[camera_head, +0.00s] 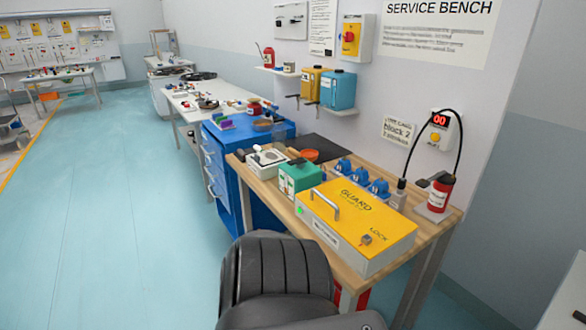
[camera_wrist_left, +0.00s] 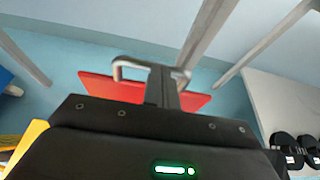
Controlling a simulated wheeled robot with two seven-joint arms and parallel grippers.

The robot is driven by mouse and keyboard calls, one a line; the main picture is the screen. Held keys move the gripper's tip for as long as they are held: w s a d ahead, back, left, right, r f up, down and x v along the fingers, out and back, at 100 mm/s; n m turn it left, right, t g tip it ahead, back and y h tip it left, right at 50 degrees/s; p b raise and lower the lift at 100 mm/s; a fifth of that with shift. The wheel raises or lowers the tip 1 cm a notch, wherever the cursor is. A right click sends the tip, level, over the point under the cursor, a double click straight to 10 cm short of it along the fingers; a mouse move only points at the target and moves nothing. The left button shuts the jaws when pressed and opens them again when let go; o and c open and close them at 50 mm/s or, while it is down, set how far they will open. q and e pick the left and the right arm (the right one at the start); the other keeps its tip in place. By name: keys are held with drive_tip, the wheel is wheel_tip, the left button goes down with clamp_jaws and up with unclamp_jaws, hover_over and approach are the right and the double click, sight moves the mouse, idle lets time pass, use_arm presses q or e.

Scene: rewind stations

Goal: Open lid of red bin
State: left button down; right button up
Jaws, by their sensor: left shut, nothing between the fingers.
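The red bin (camera_head: 363,298) is under the wooden bench in the head view, mostly hidden by the bench and my black arm. In the left wrist view a flat red panel of the bin, apparently its lid (camera_wrist_left: 98,86), lies beyond my gripper. A pale grey bar handle (camera_wrist_left: 117,70) stands at the panel. My left gripper (camera_wrist_left: 167,72) is shut and empty, its fingertips overlapping the handle in the picture. I cannot tell whether they touch it, or whether the lid is raised. My right gripper is in neither view.
Bench legs (camera_wrist_left: 206,30) rise close to the bin. A blue drawer cabinet (camera_head: 225,170) stands left of the bench. Open floor (camera_head: 120,220) lies at left.

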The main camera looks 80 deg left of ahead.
use_arm(q)
drive_tip(key=s+d+r, duration=0.1)
drive_tip(key=s+d, duration=0.2)
drive_tip(key=s, duration=0.4)
drive_tip(key=s+d+p, duration=0.1)
drive_tip(key=s+d, duration=0.3)
drive_tip(key=s, duration=0.4)
drive_tip(key=shift+r+p, duration=0.3)
drive_tip(key=shift+r, duration=0.1)
drive_tip(key=shift+s, duration=0.1)
